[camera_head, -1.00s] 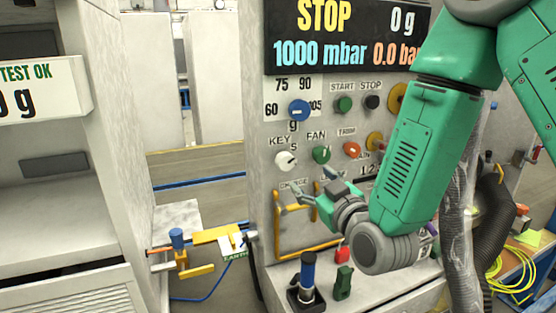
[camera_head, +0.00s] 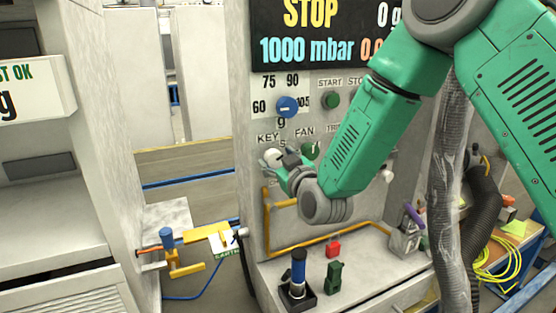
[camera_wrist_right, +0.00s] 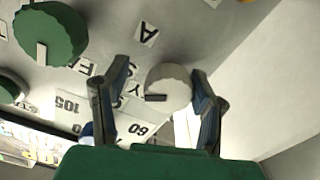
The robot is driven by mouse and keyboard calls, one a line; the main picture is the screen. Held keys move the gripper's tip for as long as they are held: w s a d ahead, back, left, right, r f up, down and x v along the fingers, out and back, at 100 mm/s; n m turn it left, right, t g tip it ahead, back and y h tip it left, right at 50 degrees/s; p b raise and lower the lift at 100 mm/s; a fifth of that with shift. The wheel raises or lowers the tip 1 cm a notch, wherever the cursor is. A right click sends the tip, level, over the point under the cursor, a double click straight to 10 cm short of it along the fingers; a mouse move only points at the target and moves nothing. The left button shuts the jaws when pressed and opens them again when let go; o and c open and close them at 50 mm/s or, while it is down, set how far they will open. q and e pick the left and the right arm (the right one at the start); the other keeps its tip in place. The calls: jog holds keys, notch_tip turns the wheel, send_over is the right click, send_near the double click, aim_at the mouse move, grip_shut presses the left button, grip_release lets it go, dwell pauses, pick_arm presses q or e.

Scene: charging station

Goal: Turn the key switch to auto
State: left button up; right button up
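The white key switch (camera_head: 273,156) sits on the grey panel under the KEY label, partly hidden by my right gripper (camera_head: 276,158) in the head view. In the right wrist view, the round white key switch (camera_wrist_right: 169,88) with a dark slot lies between the two fingers of my right gripper (camera_wrist_right: 160,95). The fingers are spread on either side of it, with a visible gap at least on the left. A letter A label (camera_wrist_right: 146,33) is on the panel beyond the knob. My left gripper is not in view.
The green fan knob (camera_head: 311,150) is just right of the key switch; it also shows in the right wrist view (camera_wrist_right: 50,35). The blue knob (camera_head: 287,107) is above. A yellow rail (camera_head: 330,238) runs below.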

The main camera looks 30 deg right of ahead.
jog(key=shift+a+r, duration=0.1)
jog(key=shift+a, duration=0.3)
jog(key=c, duration=0.6)
jog(key=shift+w+a+r, duration=0.1)
jog(key=shift+a, duration=0.3)
jog(key=shift+c, duration=0.7)
jog(key=shift+d, duration=0.35)
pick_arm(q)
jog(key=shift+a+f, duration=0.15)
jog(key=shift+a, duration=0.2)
pick_arm(e)
jog(key=shift+a, duration=0.1)
jog(key=shift+m, duration=0.5)
jog(key=m+b, duration=0.1)
jog(key=m, duration=0.3)
jog(key=shift+m, duration=0.4)
pick_arm(q)
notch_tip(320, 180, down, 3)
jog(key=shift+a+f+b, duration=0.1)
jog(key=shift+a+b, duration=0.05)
jog(key=shift+b, duration=0.85)
pick_arm(e)
jog(key=m, duration=0.6)
